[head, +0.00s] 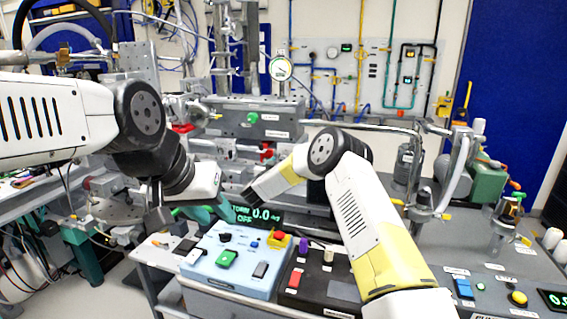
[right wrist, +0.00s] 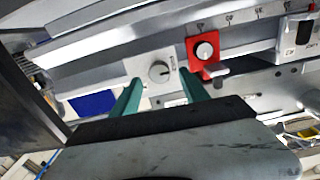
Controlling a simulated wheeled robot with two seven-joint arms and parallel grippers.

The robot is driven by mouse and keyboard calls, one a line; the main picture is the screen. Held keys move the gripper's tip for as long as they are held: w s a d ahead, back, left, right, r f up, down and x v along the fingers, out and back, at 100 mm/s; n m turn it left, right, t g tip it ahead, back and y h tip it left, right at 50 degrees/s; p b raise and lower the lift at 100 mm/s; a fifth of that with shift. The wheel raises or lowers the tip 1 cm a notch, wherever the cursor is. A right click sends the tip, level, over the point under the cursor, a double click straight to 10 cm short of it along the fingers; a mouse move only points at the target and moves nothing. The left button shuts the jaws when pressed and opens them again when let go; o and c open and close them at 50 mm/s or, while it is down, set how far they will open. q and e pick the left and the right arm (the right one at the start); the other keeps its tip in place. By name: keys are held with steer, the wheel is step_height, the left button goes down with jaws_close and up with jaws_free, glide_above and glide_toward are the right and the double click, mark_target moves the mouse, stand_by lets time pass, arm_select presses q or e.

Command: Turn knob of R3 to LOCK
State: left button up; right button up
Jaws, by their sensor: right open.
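In the right wrist view a round grey knob (right wrist: 159,71) sits on a pale plate with small lettering at its right edge, too small to read. I cannot read an R3 mark. My right gripper (right wrist: 160,90) is open, its two teal fingers on either side of the knob in the picture; I cannot tell whether they touch it. In the head view the right arm reaches left over the bench toward the grey rail (head: 250,131), its fingertips hard to make out. My left gripper (head: 202,212) is over the blue control box, with teal fingers partly hidden.
A red block with a white round knob (right wrist: 204,51) is just right of the plate, close to my right finger. The blue control box (head: 232,268) and a black box (head: 318,283) stand in front. A bent pipe (head: 372,127) rises at the right.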

steer(key=shift+x, duration=1.1)
steer(key=shift+c, duration=0.4)
jaws_close()
